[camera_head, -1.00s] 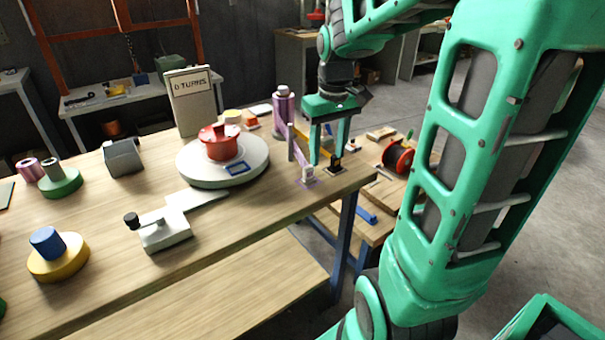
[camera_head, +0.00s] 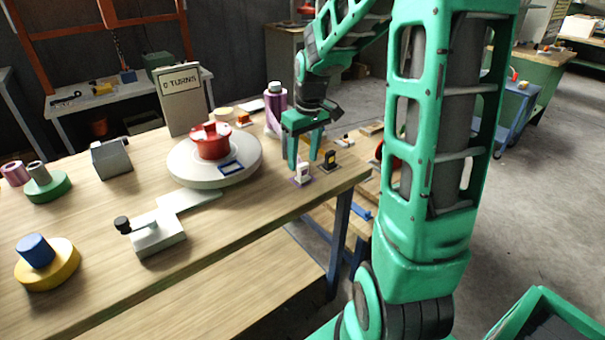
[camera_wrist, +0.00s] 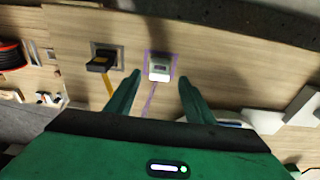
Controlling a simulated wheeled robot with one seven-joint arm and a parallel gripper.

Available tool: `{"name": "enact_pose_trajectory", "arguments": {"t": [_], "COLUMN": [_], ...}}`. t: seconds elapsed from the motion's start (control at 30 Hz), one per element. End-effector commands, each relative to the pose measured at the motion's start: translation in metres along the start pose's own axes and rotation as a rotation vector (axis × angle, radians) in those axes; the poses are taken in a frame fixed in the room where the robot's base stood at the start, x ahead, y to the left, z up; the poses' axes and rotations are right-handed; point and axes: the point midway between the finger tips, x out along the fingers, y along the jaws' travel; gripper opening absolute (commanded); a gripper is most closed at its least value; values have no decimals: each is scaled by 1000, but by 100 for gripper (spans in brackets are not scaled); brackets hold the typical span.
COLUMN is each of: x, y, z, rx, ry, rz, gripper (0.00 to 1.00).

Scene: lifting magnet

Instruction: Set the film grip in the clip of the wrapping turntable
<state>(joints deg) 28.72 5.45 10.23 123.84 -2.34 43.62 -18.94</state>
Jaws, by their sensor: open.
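The white film grip (camera_head: 303,173) stands in a purple-outlined square near the table's right end, with a thin purple strand trailing from it. My gripper (camera_head: 302,162) is open, its fingers pointing down around the grip's position. In the wrist view the white grip (camera_wrist: 159,67) shows between and just beyond the two fingertips (camera_wrist: 159,78); I see no contact. The wrapping turntable (camera_head: 185,172) is a pale round disc carrying a red lidded load (camera_head: 211,143). A blue rectangular frame (camera_head: 231,168), perhaps the clip, lies on its front right part.
A black block (camera_head: 330,159) with a yellow strap (camera_wrist: 109,88) stands close beside the white grip. A purple film roll (camera_head: 275,108) stands behind my gripper. A "0 TURNS" sign (camera_head: 184,98) stands behind the turntable. A grey lever block (camera_head: 158,238) sits in front.

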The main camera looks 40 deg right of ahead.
Motion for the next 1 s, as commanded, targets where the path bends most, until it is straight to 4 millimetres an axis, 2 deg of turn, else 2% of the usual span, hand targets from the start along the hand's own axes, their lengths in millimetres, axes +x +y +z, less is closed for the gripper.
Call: {"name": "enact_pose_trajectory", "arguments": {"t": [0.1, 0.23, 0.53, 0.57, 0.73, 1.0], "x": [19, 32, 36, 36, 36, 36], "y": [1, 1, 1, 1, 1, 1], "z": [0, 0, 0, 0, -1, -1], "rx": [1, 1, 0, 0, 0, 0], "ry": [-3, -2, 0, 0, 0, 0], "rz": [-2, -1, 0, 0, 0, 0], "gripper": [48, 48, 48, 44, 4, 4]}}
